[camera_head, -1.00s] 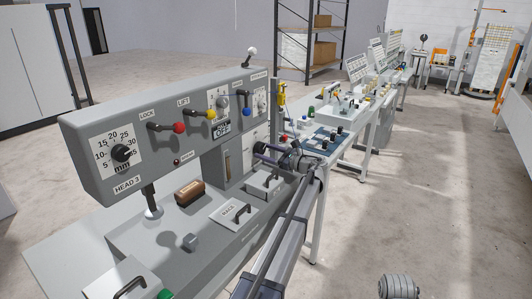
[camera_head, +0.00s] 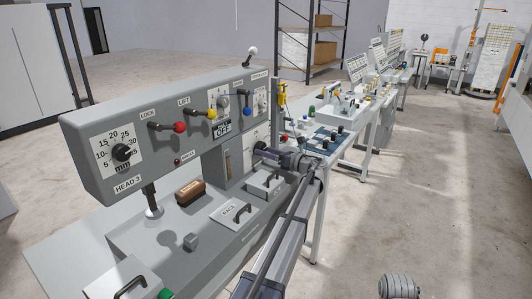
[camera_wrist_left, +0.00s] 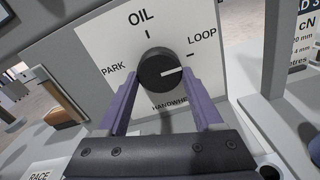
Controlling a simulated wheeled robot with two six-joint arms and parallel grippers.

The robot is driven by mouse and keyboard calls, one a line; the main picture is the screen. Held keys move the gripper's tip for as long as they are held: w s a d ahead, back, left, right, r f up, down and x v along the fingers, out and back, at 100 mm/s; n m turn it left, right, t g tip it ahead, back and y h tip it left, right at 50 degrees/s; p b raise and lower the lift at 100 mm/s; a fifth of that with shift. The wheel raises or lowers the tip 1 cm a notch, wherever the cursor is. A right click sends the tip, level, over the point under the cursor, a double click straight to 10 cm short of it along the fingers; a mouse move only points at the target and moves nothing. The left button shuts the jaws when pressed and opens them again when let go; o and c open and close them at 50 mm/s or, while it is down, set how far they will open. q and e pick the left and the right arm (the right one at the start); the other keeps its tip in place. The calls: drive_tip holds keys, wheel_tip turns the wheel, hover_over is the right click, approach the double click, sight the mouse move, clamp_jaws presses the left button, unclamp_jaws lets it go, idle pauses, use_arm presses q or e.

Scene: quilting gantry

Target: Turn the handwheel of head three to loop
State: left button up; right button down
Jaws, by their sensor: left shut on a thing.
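The handwheel of head three is a round black knob (camera_wrist_left: 160,70) on a white plate (camera_wrist_left: 205,15) marked PARK, OIL and LOOP. Its white pointer line points right and slightly up, roughly in line with the LOOP tick. My left gripper (camera_wrist_left: 163,100) has its purple fingers on both sides of the knob, shut on it. In the head view my left gripper (camera_head: 269,152) reaches the knob (camera_head: 260,145) at the right end of the HEAD 3 machine (camera_head: 105,165). The fingers partly cover the knob there. My right gripper is out of view.
Levers with red (camera_head: 180,127), yellow (camera_head: 213,114) and blue (camera_head: 247,111) knobs line the machine's front. A brown-topped block (camera_head: 190,192) and a RACE cover (camera_head: 235,212) lie below. Benches with small items extend behind. The floor at right is mostly clear.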

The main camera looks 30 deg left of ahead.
use_arm(q)
drive_tip(key=shift+s, duration=0.1)
drive_tip(key=o, duration=1.4)
drive_tip(key=shift+c, duration=0.2)
drive_tip(key=shift+d, duration=0.1)
drive_tip(key=d, duration=0.7)
drive_tip(key=shift+s+d, duration=0.25)
drive_tip(key=shift+d, duration=0.1)
drive_tip(key=shift+f, duration=0.1)
